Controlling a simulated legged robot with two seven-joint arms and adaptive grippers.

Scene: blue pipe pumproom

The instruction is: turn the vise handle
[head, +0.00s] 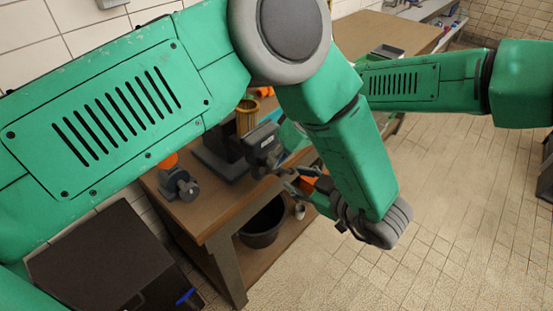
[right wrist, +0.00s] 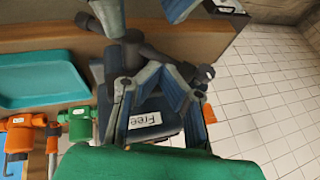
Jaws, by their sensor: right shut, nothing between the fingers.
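The grey vise (head: 225,158) is bolted near the front edge of the wooden bench, partly behind my left arm. In the right wrist view its dark body and bar (right wrist: 150,52) show beyond my right gripper (right wrist: 148,82), with a small knob (right wrist: 207,72) at the bar's right end. A "Free" label (right wrist: 145,119) shows between the finger links. My right gripper is shut and empty, close to the vise; I cannot tell whether it touches.
The wooden bench (head: 215,222) carries an orange-and-grey fitting (head: 180,183) and a brass cylinder (head: 247,117). The right wrist view shows a teal tray (right wrist: 40,78) and orange and green valves (right wrist: 78,124). A black bucket (head: 262,222) stands underneath. Tiled floor (head: 460,220) is open at right.

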